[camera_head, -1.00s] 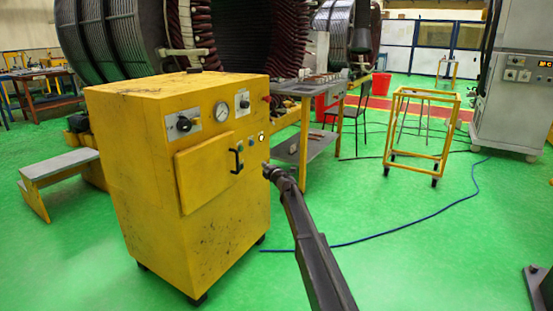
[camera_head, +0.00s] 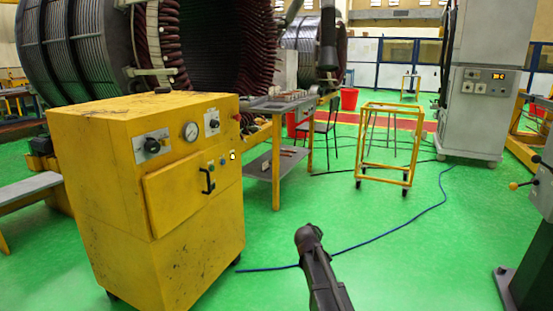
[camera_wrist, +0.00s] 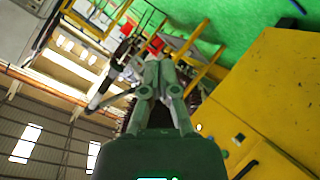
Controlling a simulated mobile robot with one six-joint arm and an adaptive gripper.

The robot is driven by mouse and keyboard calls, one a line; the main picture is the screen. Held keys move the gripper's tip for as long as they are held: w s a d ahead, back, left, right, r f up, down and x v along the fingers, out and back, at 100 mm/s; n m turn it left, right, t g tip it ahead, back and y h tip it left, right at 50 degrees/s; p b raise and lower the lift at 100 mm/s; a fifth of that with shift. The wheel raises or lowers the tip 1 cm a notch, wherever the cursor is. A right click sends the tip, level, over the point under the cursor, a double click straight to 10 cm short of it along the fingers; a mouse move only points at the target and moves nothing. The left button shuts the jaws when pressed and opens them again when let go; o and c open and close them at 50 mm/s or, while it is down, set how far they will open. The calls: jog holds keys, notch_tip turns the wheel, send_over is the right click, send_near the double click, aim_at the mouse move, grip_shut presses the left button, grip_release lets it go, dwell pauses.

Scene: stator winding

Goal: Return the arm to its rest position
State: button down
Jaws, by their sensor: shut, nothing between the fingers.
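My gripper (camera_wrist: 159,65) shows in the wrist view with its two fingers drawn together and nothing between them. In that view the fingers point into open air, with the yellow cabinet (camera_wrist: 262,95) to their right. In the head view a dark link of my arm (camera_head: 318,270) rises from the bottom, right of the yellow cabinet (camera_head: 195,225) and apart from it. Another dark arm part stands upright at the top centre. I cannot make out the gripper fingers in the head view.
A grey work table (camera_head: 277,104) stands behind the cabinet, before the large stator (camera_head: 75,50). A yellow frame cart (camera_head: 391,150) and a grey control cabinet (camera_head: 475,115) stand right. A blue cable (camera_head: 400,222) crosses the mostly clear green floor.

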jog(key=s+d+f+m+g+y, duration=0.1)
jog(key=s+f+m+g+y, duration=0.2)
jog(key=s, duration=0.9)
jog(key=s+f+g, duration=0.3)
jog(key=s+g, duration=0.2)
jog(key=s, duration=0.6)
jog(key=s+d+f+m+g+y, duration=0.1)
jog(key=s+f+m+g+y, duration=0.15)
jog(key=s, duration=0.95)
notch_tip(320, 180, up, 35)
jog(key=p, duration=3.5)
jog(key=shift+f+g+h+p, duration=0.15)
jog(key=shift+g+h+p, duration=0.2)
jog(key=shift+g+h, duration=0.1)
